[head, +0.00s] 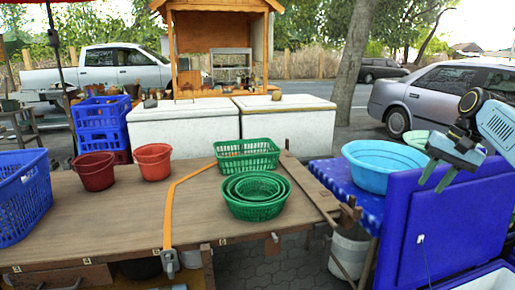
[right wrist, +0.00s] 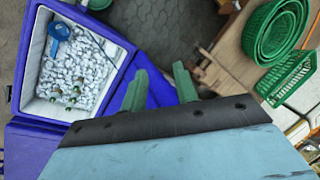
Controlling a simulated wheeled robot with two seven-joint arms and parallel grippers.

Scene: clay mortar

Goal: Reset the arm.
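My right gripper (head: 431,186) is raised at the right of the head view, in front of the blue cooler's upright lid. Its two green fingers are apart with nothing between them. In the right wrist view the same gripper (right wrist: 160,72) shows open and empty over the floor, between the open cooler and the wooden table. My left gripper and arm are not in the head view.
The blue cooler (right wrist: 30,58) holds white ice-like pieces, several green bottles and a blue scoop (right wrist: 58,32). The wooden table (head: 110,215) bears green baskets (head: 256,210), red buckets (head: 153,162) and a blue basket (head: 22,200). A light-blue basin (head: 384,170) stands near my right gripper.

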